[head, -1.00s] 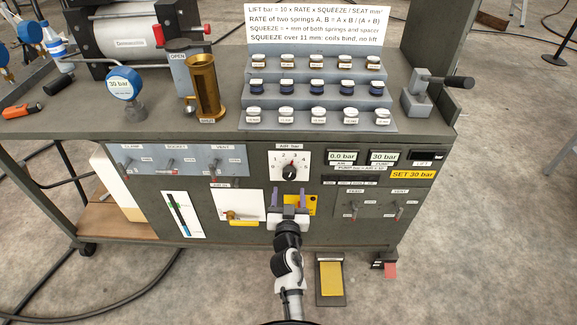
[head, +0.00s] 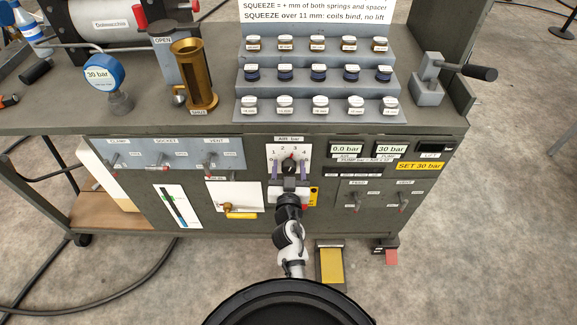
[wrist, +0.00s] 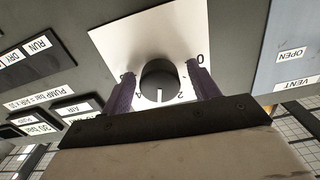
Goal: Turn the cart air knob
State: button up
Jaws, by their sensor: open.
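The air knob (head: 289,165) is a round black knob on a white dial plate on the cart's front panel, under the label "AIR bar". In the wrist view the knob (wrist: 160,82) shows a white pointer line and sits between the two purple fingers. My gripper (head: 290,172) is open, with one finger on each side of the knob. In the wrist view, gaps show between the fingers of my gripper (wrist: 163,90) and the knob. The dial's numbers are partly hidden by the fingers.
The displays beside the dial read 0.0 bar (head: 345,149) and 30 bar (head: 391,149). A yellow "SET 30 bar" label (head: 419,166) is to the right. Stepped racks of small parts (head: 320,110) stand above.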

jog(key=c, duration=1)
jog(key=shift+o, duration=0.2)
jog(key=shift+n, duration=0.4)
jog(key=n+p, duration=0.1)
jog(key=n, duration=0.3)
jog(key=shift+r+n, duration=0.15)
jog(key=shift+n, duration=0.25)
jog(key=n+p, duration=0.1)
jog(key=n, duration=0.4)
jog(key=shift+d, duration=0.1)
jog(key=n+p, duration=0.1)
jog(key=n, duration=0.4)
jog(key=shift+n, duration=0.4)
jog(key=n, duration=0.5)
